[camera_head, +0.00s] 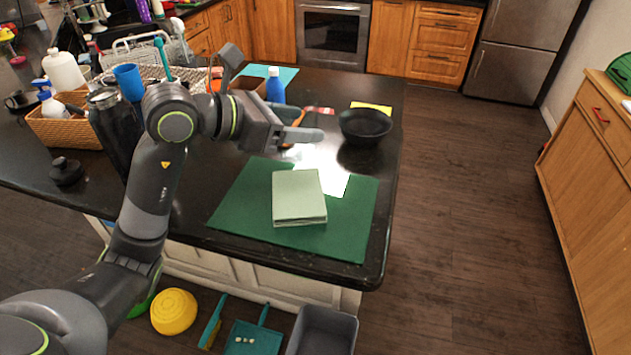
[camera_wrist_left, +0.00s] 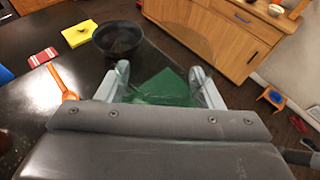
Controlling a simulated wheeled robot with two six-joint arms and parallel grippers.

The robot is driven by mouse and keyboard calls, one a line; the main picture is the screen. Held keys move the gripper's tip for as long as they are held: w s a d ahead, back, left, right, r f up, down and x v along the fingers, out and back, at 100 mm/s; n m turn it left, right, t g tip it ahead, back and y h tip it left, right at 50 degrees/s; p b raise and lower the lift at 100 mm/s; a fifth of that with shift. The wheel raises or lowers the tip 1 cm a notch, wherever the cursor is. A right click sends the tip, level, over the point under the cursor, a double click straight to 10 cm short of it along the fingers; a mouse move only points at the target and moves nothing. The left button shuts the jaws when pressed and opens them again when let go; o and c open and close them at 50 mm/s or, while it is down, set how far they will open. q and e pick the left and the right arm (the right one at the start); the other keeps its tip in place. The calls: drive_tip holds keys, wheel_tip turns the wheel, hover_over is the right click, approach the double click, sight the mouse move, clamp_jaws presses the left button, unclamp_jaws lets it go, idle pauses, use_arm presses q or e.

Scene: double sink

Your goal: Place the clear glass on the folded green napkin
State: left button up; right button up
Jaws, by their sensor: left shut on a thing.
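The folded napkin (camera_head: 298,195) is pale green and lies flat on a dark green mat (camera_head: 240,205) near the counter's front corner. My left gripper (camera_head: 305,132) is in the air beyond the napkin, with its fingers pointing right. In the left wrist view my left gripper (camera_wrist_left: 160,84) is shut on the clear glass (camera_wrist_left: 158,72), a faint see-through shape between the fingertips. Green shows through and behind it. In the head view I can barely make out the glass. My right gripper is in neither view.
A blue bottle (camera_head: 275,86), a dark flask (camera_head: 113,130) and a wicker basket (camera_head: 72,128) are further left. The mat around the napkin is clear.

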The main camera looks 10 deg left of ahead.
use_arm(q)
drive_tip(key=f, duration=0.2)
drive_tip(key=f+p, duration=0.1)
drive_tip(key=f, duration=0.1)
drive_tip(key=shift+s+a, duration=0.1)
drive_tip(key=shift+a, duration=0.15)
wheel_tip(320, 180, down, 4)
drive_tip(key=shift+d+f+p, duration=0.15)
drive_tip(key=shift+f+p, duration=0.1)
drive_tip(key=shift+p, duration=0.25)
drive_tip(key=shift+f, duration=0.3)
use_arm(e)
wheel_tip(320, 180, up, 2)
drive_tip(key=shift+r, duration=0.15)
use_arm(q)
drive_tip(key=shift+f, duration=0.2)
drive_tip(key=o, duration=1.1)
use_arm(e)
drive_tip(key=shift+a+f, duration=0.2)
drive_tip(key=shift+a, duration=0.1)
